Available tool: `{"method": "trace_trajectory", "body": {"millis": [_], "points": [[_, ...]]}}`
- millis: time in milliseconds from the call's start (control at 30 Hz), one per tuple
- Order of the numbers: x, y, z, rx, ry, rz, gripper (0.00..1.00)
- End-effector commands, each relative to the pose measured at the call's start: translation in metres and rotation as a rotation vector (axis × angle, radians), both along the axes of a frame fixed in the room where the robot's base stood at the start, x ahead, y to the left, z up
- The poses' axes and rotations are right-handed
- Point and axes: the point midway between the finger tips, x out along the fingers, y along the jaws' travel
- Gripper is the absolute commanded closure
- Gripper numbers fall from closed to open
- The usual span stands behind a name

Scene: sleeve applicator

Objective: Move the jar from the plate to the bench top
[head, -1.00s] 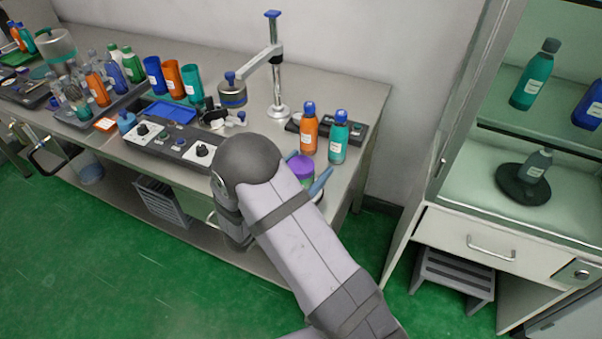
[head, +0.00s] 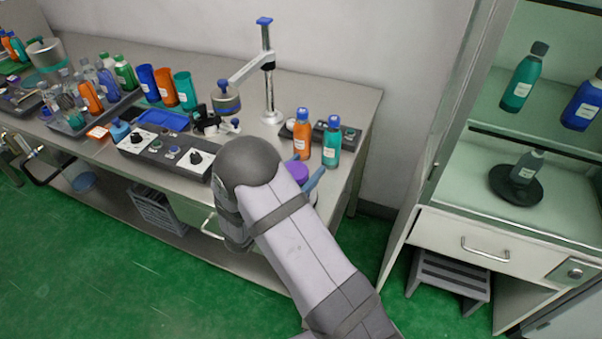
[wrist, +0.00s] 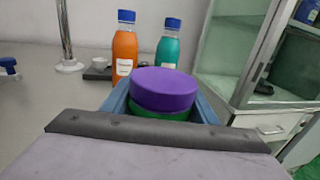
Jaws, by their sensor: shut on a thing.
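The jar has a wide purple lid (wrist: 164,88) and a green body (wrist: 160,115). My gripper (wrist: 160,110) is shut on it, with a blue finger on either side in the wrist view. In the head view the purple lid (head: 297,173) shows between the blue fingers at the right end of the bench top (head: 345,110). My arm hides most of the jar there. I cannot tell whether its base touches anything.
An orange bottle (head: 303,135) and a teal bottle (head: 332,142) stand just behind the jar, by a dark control box. A stand with a post (head: 268,75) and a knobbed panel (head: 165,148) are further left. A glass-fronted cabinet (head: 500,225) stands to the right.

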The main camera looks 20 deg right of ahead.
Motion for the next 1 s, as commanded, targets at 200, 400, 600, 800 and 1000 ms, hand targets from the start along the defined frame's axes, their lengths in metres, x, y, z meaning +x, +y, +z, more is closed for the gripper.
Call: {"method": "trace_trajectory", "body": {"millis": [200,400,600,800,1000], "points": [[0.0,0.0,0.011,0.001,-0.004,0.0,0.8],[0.0,0.0,0.036,0.002,-0.006,0.0,0.8],[0.0,0.0,0.068,0.002,-0.006,0.0,0.8],[0.0,0.0,0.09,0.001,-0.004,0.0,0.8],[0.0,0.0,0.099,0.0,-0.001,0.0,0.8]]}}
